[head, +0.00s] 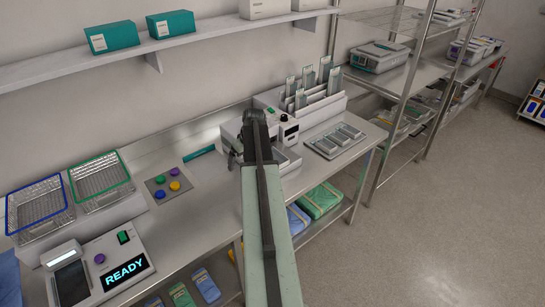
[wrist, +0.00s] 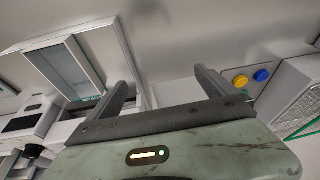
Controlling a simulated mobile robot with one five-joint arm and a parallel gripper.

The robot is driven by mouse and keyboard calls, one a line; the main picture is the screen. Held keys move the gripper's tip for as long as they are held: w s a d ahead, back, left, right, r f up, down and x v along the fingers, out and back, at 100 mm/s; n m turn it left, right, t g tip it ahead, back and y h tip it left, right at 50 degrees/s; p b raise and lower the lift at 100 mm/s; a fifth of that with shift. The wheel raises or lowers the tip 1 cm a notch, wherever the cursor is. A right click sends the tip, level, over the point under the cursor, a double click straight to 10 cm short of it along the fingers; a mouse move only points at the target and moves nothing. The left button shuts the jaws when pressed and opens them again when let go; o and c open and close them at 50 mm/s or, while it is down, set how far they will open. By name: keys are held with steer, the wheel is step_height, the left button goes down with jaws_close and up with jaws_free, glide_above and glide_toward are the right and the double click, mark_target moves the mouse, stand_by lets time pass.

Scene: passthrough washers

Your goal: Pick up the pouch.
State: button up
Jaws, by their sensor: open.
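Several grey, label-like pouches (head: 309,78) stand upright in a white rack in the head view, right of my gripper. Which one the task means, I cannot tell. In the wrist view, a flat grey panel with a green edge, possibly a pouch (wrist: 75,65), lies in a white frame left of my fingers. My gripper (wrist: 162,80) is open with nothing between its fingers. In the head view, my gripper (head: 234,152) is over the bench beside the white device (head: 287,130), and my arm hides part of the bench.
A flat tray (head: 335,141) with several grey items is on the bench at right. A button panel (head: 168,186) and wire baskets (head: 100,178) are at left. Folded green packs (head: 320,199) lie on the lower shelf. A wall shelf (head: 180,45) runs above the bench.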

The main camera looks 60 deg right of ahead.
steer(key=h, duration=0.1)
glide_toward(275, 156)
steer(key=shift+s+a+f+m+t, duration=0.2)
steer(key=shift+s+f+m+t, duration=0.25)
steer(key=shift+s, duration=0.3)
steer(key=shift+b+x, duration=0.85)
steer(key=shift+x, duration=0.4)
steer(key=b+x, duration=0.1)
steer(key=x, duration=0.1)
steer(key=b+x, duration=0.4)
steer(key=shift+w+d+r, duration=0.1)
steer(key=shift+w+r, duration=0.1)
steer(key=shift+w, duration=0.05)
steer(key=shift+r, duration=0.2)
steer(key=c, duration=1.4)
